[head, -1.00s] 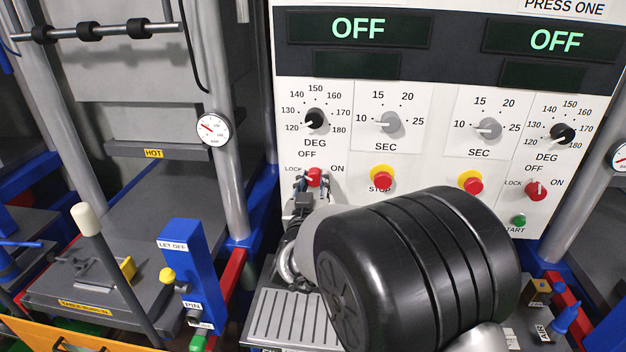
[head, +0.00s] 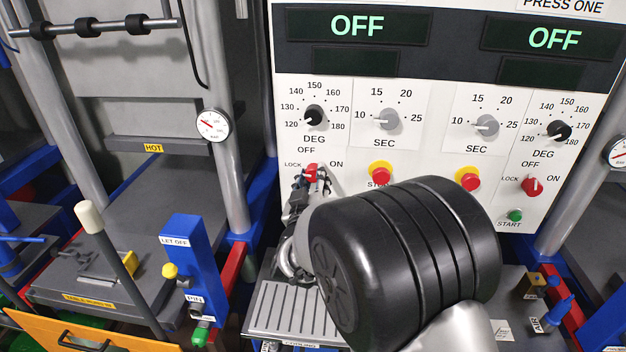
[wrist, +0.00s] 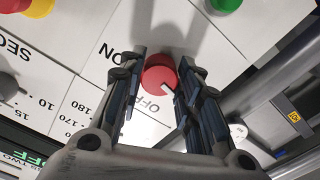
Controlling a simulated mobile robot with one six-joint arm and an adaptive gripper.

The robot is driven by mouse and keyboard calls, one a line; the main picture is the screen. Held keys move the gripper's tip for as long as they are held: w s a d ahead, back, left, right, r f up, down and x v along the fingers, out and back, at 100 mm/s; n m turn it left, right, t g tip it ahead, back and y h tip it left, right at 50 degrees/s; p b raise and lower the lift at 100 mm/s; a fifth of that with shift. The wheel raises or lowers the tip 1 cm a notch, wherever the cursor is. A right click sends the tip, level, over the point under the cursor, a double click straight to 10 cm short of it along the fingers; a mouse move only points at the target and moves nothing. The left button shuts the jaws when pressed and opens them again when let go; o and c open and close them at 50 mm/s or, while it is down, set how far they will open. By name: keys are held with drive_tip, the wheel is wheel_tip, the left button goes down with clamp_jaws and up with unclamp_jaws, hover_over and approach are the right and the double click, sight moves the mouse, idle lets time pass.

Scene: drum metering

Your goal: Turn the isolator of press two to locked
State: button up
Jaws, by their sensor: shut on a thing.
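The isolator of press two is a red knob (head: 311,170) with a white pointer mark, low on the left side of the white panel among LOCK, OFF and ON labels. It also shows in the wrist view (wrist: 157,77). My gripper (head: 312,181) is at the knob, with one finger on each side; in the wrist view my gripper (wrist: 162,62) is shut on it. There the white mark points down and right, just beside the OFF label. The LOCK label is hidden in the wrist view. In the head view, my gripper partly covers the knob.
A red stop button (head: 380,176) on a yellow ring sits right of the isolator. Press one's similar red isolator (head: 532,186) is farther right, above a green START button (head: 515,215). A blue LET OFF post (head: 187,262) and grey press column (head: 226,180) stand to the left.

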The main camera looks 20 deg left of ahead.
drive_tip(key=shift+r, duration=0.1)
drive_tip(key=o, duration=1)
drive_tip(key=shift+o, duration=0.2)
drive_tip(key=shift+s, duration=0.1)
drive_tip(key=v, duration=1.1)
drive_tip(key=shift+s, duration=0.4)
drive_tip(key=shift+d, duration=0.1)
